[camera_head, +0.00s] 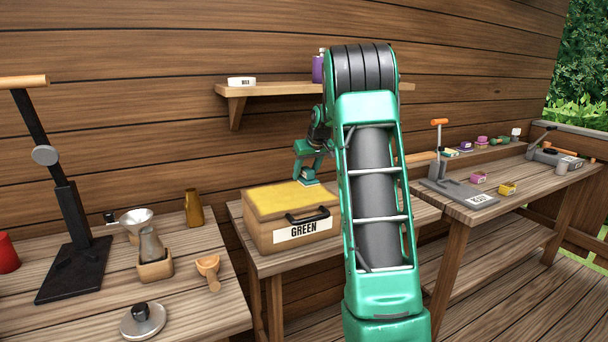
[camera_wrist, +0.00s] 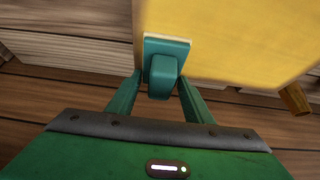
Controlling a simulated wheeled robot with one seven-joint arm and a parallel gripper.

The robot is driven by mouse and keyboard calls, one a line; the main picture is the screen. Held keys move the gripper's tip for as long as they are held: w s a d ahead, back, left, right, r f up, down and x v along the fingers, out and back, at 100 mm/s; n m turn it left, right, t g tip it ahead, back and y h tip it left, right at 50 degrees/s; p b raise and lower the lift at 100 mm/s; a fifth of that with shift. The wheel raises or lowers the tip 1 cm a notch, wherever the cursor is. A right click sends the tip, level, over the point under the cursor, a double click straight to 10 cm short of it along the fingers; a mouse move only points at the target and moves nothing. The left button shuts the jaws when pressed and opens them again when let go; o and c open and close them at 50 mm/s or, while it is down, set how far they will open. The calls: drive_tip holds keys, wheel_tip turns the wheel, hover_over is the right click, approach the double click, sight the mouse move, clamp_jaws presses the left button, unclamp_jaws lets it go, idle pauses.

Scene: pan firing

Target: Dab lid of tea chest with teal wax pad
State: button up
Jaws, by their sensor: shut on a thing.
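The tea chest (camera_head: 270,238) is a wooden box with a yellow lid (camera_head: 270,200), a black handle and a label reading GREEN. It stands on the middle table. My gripper (camera_head: 310,174) is shut on the teal wax pad (camera_head: 311,183) at the lid's back right. In the wrist view the pad (camera_wrist: 165,50) has a teal block grip and a pale edge, and sits between my two fingers (camera_wrist: 160,85). It overlaps the edge of the yellow lid (camera_wrist: 230,40). I cannot tell whether the pad touches the lid or hovers just above it.
A wall shelf (camera_head: 290,89) with a white tin and a purple bottle is above the chest. The right table holds a lever press (camera_head: 440,180) and several coloured pads.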

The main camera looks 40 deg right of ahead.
drive_tip(key=shift+r, duration=0.2)
drive_tip(key=shift+r, duration=0.5)
drive_tip(key=shift+r, duration=2.55)
drive_tip(key=shift+f, duration=0.1)
